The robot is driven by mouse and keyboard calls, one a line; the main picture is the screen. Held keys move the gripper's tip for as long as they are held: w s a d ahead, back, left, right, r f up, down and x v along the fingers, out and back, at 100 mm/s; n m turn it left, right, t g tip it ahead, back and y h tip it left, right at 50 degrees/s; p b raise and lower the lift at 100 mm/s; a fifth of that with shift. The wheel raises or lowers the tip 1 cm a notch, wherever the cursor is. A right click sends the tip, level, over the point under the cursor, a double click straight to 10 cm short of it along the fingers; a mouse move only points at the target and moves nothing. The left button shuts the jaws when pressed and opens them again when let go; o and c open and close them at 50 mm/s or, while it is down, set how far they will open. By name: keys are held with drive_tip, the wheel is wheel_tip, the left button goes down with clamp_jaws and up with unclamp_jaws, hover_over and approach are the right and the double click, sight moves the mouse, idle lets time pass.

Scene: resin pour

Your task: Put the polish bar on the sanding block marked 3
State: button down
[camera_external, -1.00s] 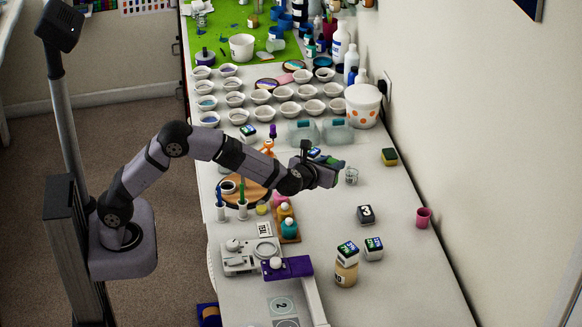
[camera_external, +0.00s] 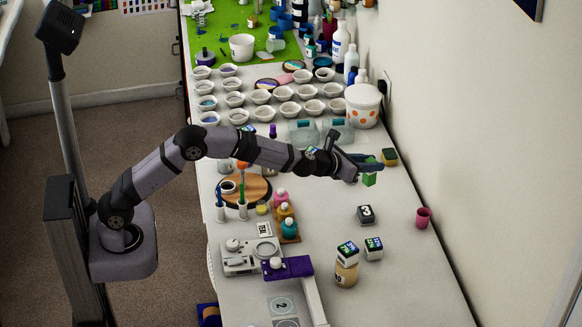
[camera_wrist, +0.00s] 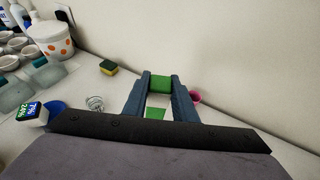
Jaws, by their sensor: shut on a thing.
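My gripper (camera_external: 367,163) is shut on the green polish bar (camera_external: 369,179) and holds it in the air above the white table. In the wrist view the bar (camera_wrist: 160,85) shows between the fingertips; a second green patch shows lower between the fingers, and I cannot tell what it is. The dark sanding block marked 3 (camera_external: 366,214) sits on the table, nearer the camera than the gripper and apart from the bar. I cannot make it out in the wrist view.
A yellow-green sponge (camera_external: 389,156) lies to the right of my gripper, and a pink cup (camera_external: 423,218) stands right of the block. A jar (camera_external: 346,273) with a marked block on top and another marked block (camera_external: 373,248) stand nearer the camera. Table around block 3 is clear.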

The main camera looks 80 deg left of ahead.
drive_tip(key=b, duration=0.1)
hover_over(366, 211)
drive_tip(key=shift+w+f, duration=0.1)
drive_tip(key=shift+f, duration=5.1)
drive_tip(key=shift+f, duration=0.2)
drive_tip(key=c, duration=1.5)
unclamp_jaws()
drive_tip(key=shift+o, duration=0.2)
drive_tip(key=shift+r, duration=0.2)
drive_tip(key=b+v, duration=0.4)
drive_tip(key=v, duration=0.8)
drive_tip(key=shift+d+f, duration=0.1)
